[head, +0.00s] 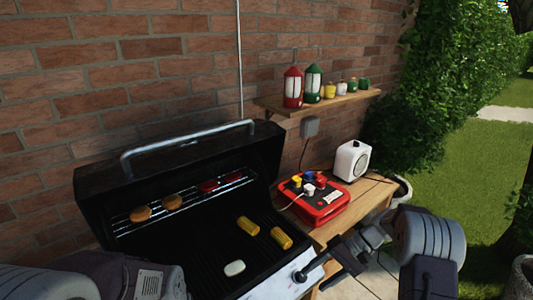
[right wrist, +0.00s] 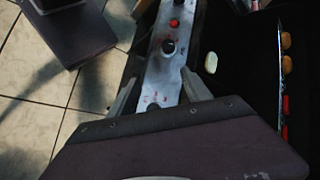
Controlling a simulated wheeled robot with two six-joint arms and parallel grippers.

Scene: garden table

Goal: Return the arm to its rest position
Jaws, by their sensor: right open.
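My right arm comes in from the lower right in the head view. My right gripper (head: 322,268) is over the front control panel (head: 278,286) of the black grill (head: 200,262). In the right wrist view the two fingers of the right gripper (right wrist: 158,80) stand apart, one on each side of the panel (right wrist: 167,75), with nothing held between them. A dark knob (right wrist: 168,47) lies just beyond the fingertips; I cannot tell how far below. Parts of my left arm show at the lower left in the head view, but its fingers do not.
The grill's lid is raised. Patties (head: 141,214), corn (head: 248,226) and a white piece (head: 234,268) lie on the grates. A red box (head: 318,213) and white speaker (head: 352,161) stand on the wooden side table (head: 372,198).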

